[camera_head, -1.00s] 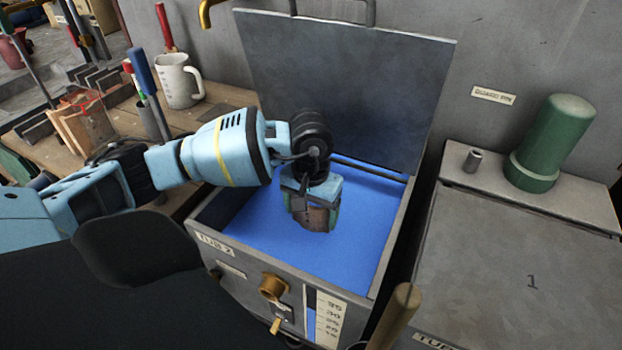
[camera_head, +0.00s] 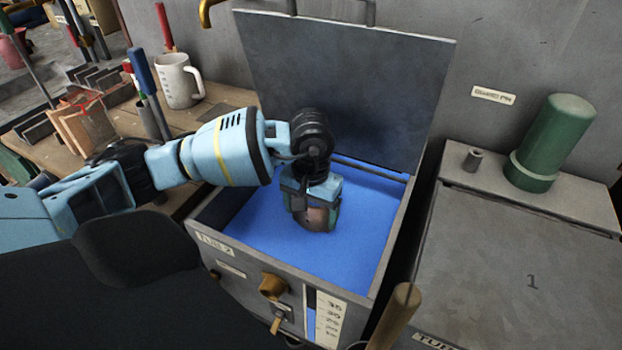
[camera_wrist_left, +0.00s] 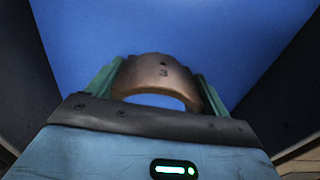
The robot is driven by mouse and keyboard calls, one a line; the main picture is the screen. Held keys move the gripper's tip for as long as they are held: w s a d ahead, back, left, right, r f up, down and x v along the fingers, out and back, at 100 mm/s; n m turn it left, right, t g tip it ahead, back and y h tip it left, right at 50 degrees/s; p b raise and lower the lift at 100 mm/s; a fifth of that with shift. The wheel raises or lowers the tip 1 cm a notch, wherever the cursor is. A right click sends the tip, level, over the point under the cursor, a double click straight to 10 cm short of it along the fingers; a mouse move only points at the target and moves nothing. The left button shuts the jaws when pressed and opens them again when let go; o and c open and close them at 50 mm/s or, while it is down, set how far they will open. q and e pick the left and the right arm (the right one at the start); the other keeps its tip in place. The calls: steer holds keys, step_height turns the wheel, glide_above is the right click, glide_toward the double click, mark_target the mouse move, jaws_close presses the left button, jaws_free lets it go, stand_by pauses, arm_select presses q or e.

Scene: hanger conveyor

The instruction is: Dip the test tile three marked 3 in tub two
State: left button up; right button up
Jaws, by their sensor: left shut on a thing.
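Test tile three is a curved copper-brown piece marked 3 (camera_wrist_left: 160,76), held between the green fingers of my left gripper (camera_wrist_left: 158,85). In the head view the tile (camera_head: 318,218) hangs below my left gripper (camera_head: 315,215), inside the walls of tub two (camera_head: 212,245). The tub's lid (camera_head: 345,80) stands open at the back. Blue liquid (camera_head: 265,230) fills the tub. The tile is over or at the liquid surface; I cannot tell whether its lower edge is under. My right gripper is not in view.
Tub one (camera_head: 520,270), with a closed grey lid, stands at the right. A green cylinder (camera_head: 550,145) stands behind it. A wooden handle (camera_head: 395,315) rises at tub two's front right corner. A bench with a white jug (camera_head: 180,80) and racked tiles is at the left.

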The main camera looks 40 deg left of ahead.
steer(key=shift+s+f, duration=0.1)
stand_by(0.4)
arm_select(q)
step_height(320, 180, up, 6)
steer(key=p, duration=0.3)
steer(key=shift+w+a, duration=0.15)
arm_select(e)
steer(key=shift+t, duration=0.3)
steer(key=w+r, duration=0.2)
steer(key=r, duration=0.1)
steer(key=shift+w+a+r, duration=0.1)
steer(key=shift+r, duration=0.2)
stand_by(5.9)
